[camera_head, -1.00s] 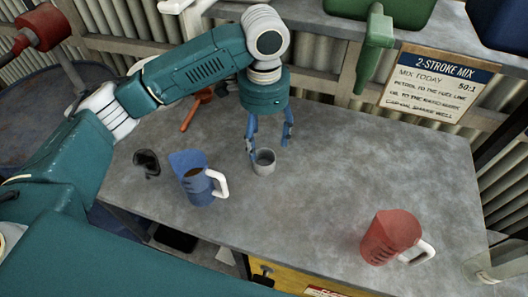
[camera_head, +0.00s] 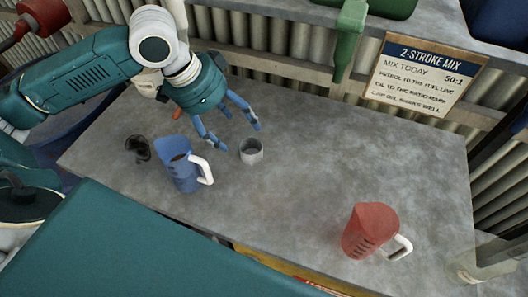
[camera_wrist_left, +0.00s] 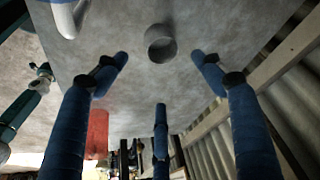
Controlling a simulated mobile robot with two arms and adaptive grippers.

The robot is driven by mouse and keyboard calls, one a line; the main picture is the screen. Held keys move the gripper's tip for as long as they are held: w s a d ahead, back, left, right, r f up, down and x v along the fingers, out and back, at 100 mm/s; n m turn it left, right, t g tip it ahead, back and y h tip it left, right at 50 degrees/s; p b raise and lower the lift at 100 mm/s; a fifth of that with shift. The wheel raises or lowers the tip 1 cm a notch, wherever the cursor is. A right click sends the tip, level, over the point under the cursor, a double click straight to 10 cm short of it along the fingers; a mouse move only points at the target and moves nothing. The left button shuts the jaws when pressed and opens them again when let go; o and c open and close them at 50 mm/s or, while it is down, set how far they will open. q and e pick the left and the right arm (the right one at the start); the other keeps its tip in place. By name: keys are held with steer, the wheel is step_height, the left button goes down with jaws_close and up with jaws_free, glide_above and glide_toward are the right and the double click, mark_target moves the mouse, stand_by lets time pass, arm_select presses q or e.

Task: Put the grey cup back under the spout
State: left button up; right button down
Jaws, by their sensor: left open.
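The small grey cup (camera_head: 251,151) stands upright on the grey bench, right of the blue jug. It also shows in the left wrist view (camera_wrist_left: 161,43), ahead of the fingertips. My left gripper (camera_head: 238,137) is open and tilted, with blue fingers spread just left of and behind the cup. Nothing shows between the fingers in the left wrist view (camera_wrist_left: 160,70). A green spout (camera_head: 349,42) hangs from the shelf at the back, right of the cup; the bench below it is bare. My right gripper is out of view.
The blue jug (camera_head: 183,173) with a white handle stands close left of the cup. A small black item (camera_head: 139,150) lies left of it. A red jug (camera_head: 369,232) stands front right. A sign (camera_head: 424,75) is at the back. The bench's middle right is clear.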

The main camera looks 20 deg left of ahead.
arm_select(q)
steer(key=p, duration=0.2)
glide_toward(249, 144)
steer(key=d+f, duration=0.3)
steer(key=f, duration=0.2)
steer(key=shift+s+d, duration=0.1)
steer(key=shift+d, duration=0.3)
steer(key=shift+w+f, duration=0.2)
steer(key=shift+f, duration=0.25)
steer(key=c, duration=1.3)
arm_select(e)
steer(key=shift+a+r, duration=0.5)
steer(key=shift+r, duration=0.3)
arm_select(q)
steer(key=shift+r, duration=0.15)
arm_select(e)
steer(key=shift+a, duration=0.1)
